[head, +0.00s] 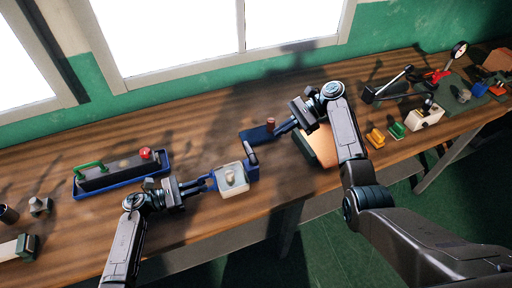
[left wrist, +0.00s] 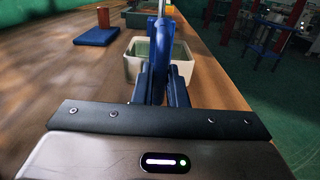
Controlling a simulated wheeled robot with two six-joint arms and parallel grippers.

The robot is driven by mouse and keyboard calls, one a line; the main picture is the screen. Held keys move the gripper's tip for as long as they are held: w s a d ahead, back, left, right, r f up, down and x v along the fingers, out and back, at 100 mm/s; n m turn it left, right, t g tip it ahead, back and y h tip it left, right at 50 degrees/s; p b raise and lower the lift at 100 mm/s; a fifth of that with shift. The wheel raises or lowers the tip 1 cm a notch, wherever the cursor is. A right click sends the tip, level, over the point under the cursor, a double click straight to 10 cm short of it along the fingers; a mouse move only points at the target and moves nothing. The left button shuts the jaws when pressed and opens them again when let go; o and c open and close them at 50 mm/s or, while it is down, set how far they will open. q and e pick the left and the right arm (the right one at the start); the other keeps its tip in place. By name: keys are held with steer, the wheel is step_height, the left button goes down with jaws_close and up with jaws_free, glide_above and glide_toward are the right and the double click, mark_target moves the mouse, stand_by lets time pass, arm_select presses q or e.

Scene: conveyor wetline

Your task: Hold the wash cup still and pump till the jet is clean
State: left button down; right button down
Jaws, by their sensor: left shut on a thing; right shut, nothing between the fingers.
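The wash cup (head: 234,187), a pale square tub, stands on the bench in the head view. In the left wrist view the cup (left wrist: 131,68) holds greenish liquid. My left gripper (head: 212,179) is at its left side, shut on what looks like the cup's near wall; the blue fingers (left wrist: 163,88) hide the contact. An upright blue part (left wrist: 163,45) with a pale rod overlaps the cup; a dark cylinder (head: 250,153) shows at the cup's right corner in the head view. My right gripper (head: 284,128) is shut and empty beside a red cylinder (head: 270,124) on a blue pad (head: 254,135).
A blue tray (head: 122,178) with a green handle and red knob lies to the left. A tan block (head: 322,146) sits under my right arm. The bench's front edge is close to the cup.

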steer(key=s+a+f+m, duration=0.1)
steer(key=s+a+f, duration=0.1)
steer(key=a+f, duration=0.3)
steer(key=a, duration=0.3)
steer(key=shift+s+a+m, duration=0.15)
steer(key=shift+s+m, duration=0.15)
step_height(320, 180, up, 6)
steer(key=shift+f, duration=0.1)
stand_by(0.3)
steer(key=v, duration=1)
stand_by(1.0)
